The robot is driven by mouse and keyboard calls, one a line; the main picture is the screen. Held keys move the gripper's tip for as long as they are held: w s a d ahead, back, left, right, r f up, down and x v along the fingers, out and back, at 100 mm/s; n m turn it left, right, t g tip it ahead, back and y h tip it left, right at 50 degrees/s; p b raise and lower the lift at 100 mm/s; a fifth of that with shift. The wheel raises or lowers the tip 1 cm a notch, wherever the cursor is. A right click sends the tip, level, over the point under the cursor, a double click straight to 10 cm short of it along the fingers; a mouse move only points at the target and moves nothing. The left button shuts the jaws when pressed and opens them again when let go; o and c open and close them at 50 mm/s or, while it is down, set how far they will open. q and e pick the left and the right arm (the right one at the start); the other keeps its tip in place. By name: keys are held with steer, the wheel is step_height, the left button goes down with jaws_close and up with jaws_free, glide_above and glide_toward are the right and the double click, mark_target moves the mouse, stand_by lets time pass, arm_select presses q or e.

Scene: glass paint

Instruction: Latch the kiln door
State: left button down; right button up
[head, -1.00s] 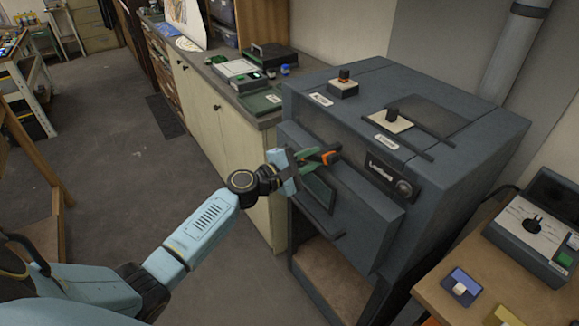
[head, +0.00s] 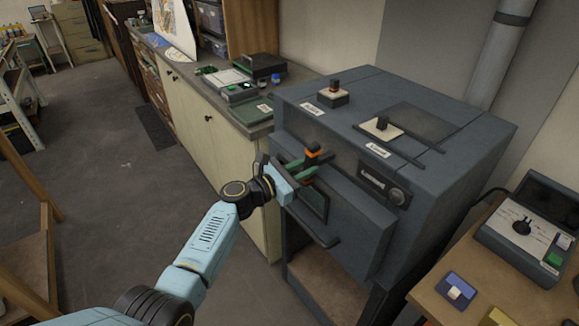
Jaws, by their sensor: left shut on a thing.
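The kiln (head: 440,185) is a dark grey box on a stand at the right. A latch handle (head: 313,150) with an orange band and dark tip stands at the door's upper edge. My left gripper (head: 303,166) reaches in from the left and is shut on the latch handle; its fingers partly hide the handle's lower part. I cannot tell whether the door sits fully flush. My right gripper is not in view.
A cream cabinet (head: 205,130) with small cases on its top stands left of the kiln. A wooden table (head: 440,300) with a control box (head: 525,232) is at the lower right. The floor (head: 110,220) at the left is open.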

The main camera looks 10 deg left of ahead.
arm_select(q)
steer(key=shift+n, duration=0.7)
steer(key=shift+p, duration=0.3)
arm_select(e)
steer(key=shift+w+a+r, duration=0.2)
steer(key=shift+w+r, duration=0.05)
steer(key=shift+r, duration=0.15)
arm_select(q)
steer(key=shift+n, duration=0.4)
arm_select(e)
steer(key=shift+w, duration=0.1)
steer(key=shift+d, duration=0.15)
arm_select(q)
steer(key=c, duration=1.2)
jaws_free()
steer(key=shift+c, duration=0.2)
steer(key=shift+a, duration=0.1)
steer(key=v, duration=1.3)
steer(key=shift+s+p, duration=0.2)
steer(key=shift+p, duration=0.25)
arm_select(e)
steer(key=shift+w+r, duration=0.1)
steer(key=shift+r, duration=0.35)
